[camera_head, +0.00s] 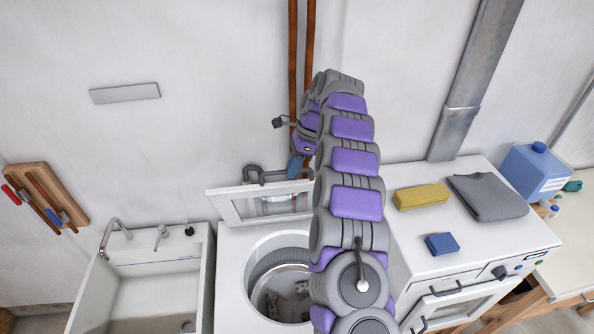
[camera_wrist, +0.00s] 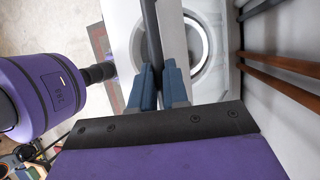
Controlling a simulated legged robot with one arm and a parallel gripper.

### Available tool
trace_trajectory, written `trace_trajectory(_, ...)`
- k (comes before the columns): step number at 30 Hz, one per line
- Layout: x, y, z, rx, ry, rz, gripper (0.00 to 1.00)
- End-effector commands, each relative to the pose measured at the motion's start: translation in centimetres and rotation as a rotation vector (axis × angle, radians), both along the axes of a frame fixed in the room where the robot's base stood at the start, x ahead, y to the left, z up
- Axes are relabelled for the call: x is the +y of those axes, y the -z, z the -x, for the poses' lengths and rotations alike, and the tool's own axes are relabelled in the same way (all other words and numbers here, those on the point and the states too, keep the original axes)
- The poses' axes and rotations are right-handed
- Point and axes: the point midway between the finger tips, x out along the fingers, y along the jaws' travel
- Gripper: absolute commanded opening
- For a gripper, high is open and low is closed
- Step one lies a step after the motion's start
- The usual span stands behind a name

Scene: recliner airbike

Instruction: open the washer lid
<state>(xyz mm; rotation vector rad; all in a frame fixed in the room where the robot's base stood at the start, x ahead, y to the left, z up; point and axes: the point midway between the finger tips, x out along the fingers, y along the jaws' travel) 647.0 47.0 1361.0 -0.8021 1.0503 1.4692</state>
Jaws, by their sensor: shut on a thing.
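The washer (camera_head: 228,265) stands in the lower middle of the head view, with its round drum (camera_head: 285,285) uncovered. Its white lid (camera_head: 228,207) is raised at the back of the opening, close to upright. A dark handle (camera_head: 253,173) runs along the lid's top edge. My gripper (camera_head: 296,167) is at that handle; in the wrist view its blue fingers (camera_wrist: 160,82) are closed around the dark handle bar (camera_wrist: 151,35), beside the white lid (camera_wrist: 173,38). My arm hides the right part of the lid and washer.
A sink (camera_head: 150,285) is left of the washer. Right of it, a white appliance (camera_head: 425,260) carries a yellow sponge (camera_head: 421,196), a blue sponge (camera_head: 441,243) and a grey cloth (camera_head: 488,195). Copper pipes (camera_head: 293,50) run down the wall behind my arm.

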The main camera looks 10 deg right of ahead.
Motion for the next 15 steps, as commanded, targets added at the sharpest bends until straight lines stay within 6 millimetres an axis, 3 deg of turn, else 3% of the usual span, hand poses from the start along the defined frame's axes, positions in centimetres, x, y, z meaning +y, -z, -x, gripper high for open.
trace_trajectory(15,0.17,0.23,-0.8,0.007,0.003,0.006,0.0)
